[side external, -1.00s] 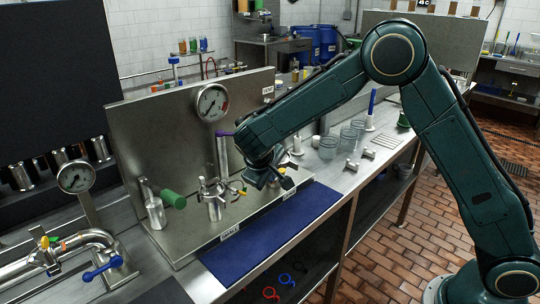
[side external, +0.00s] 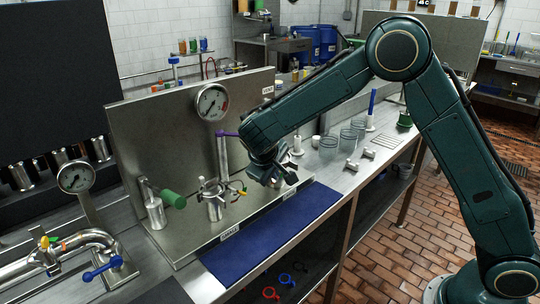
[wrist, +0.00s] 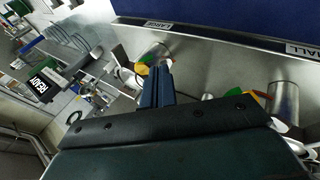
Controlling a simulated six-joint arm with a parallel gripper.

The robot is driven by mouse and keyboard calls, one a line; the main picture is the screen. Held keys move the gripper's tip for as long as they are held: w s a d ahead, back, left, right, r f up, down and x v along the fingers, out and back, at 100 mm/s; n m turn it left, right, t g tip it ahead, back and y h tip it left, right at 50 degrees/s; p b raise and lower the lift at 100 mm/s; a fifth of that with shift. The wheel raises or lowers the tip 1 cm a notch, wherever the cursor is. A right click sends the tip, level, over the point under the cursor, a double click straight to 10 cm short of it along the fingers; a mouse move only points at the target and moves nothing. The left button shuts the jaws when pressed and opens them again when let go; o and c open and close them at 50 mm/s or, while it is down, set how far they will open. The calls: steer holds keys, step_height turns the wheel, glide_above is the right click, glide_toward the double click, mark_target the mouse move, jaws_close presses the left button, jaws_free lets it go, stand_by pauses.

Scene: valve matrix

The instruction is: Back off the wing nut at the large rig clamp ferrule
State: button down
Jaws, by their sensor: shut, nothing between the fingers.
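The large rig clamp ferrule (side external: 213,190) is a steel clamp on a short upright pipe, in front of the steel panel. My gripper (side external: 286,179) is to the right of the clamp in the side view, apart from the wing nut there. In the wrist view its blue-grey fingers (wrist: 157,75) are together and empty.
A second yellow-green fitting (wrist: 252,95) sits right in the wrist view, near the other label (wrist: 303,50). A gauge (side external: 212,102) and the steel panel (side external: 150,115) stand behind the clamp. A green-handled part (side external: 173,198) is to its left. The blue mat (side external: 270,235) in front is clear.

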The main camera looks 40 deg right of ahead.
steer(key=s+a+r, duration=0.3)
steer(key=a+r, duration=0.5)
steer(key=a, duration=0.2)
steer(key=shift+a, duration=0.25)
steer(key=d+r+m+y, duration=0.2)
steer(key=d+r+y, duration=0.2)
steer(key=d+r, duration=0.2)
steer(key=shift+d+r, duration=0.25)
steer(key=shift+d, duration=0.95)
steer(key=shift+w+f, duration=0.1)
steer(key=shift+f, duration=0.05)
